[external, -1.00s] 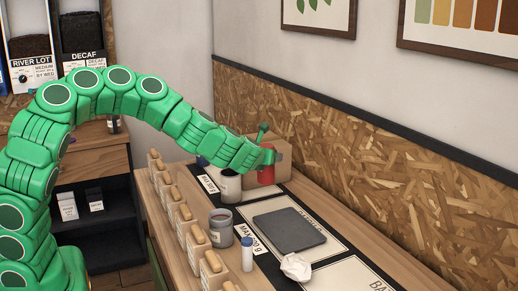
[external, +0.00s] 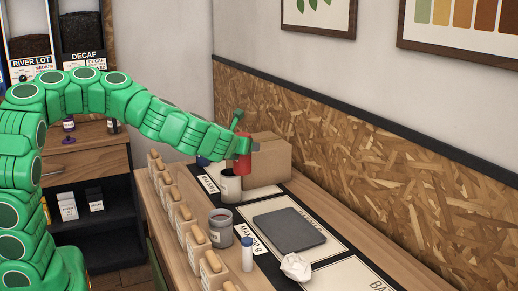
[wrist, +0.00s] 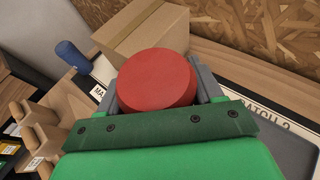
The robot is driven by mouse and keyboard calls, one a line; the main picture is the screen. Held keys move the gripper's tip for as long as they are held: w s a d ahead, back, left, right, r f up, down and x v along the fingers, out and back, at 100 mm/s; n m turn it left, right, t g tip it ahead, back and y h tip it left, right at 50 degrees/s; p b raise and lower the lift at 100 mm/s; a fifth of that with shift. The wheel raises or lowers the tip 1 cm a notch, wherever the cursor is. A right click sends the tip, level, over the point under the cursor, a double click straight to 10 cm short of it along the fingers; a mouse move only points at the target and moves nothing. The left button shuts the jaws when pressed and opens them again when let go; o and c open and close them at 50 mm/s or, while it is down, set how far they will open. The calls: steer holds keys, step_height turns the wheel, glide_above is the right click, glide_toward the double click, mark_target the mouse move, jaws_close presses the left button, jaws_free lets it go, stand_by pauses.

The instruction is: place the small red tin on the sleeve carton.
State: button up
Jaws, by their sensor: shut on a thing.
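The small red tin (external: 242,157) is held upright in my gripper (external: 246,146), off the table. In the wrist view the round red top of the tin (wrist: 156,76) sits between the two grey fingers of my gripper (wrist: 158,88), which are shut on it. The sleeve carton, a plain brown cardboard box (external: 270,161), stands on the table against the wall, just right of and behind the tin. In the wrist view the carton (wrist: 143,32) lies beyond the tin, which hides part of it.
A dark flat slab (external: 289,230), crumpled paper (external: 295,267) and a blue-capped white bottle (external: 247,254) lie along the table. Several brown bags (external: 186,225) line the left edge.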

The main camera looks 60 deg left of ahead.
steer(key=a+r, duration=1.4)
steer(key=a, duration=0.1)
steer(key=shift+n+g, duration=0.3)
steer(key=shift+n, duration=0.1)
steer(key=shift+w+a+f, duration=1)
steer(key=shift+w+f, duration=1.05)
steer(key=shift+f, duration=0.15)
steer(key=shift+w+a+f, duration=1.05)
steer(key=shift+w+f, duration=1)
steer(key=shift+f, duration=0.2)
steer(key=shift+w+a+f, duration=1)
steer(key=shift+w+f, duration=1.05)
steer(key=shift+f, duration=0.15)
steer(key=o, duration=1.2)
steer(key=shift+o, duration=0.2)
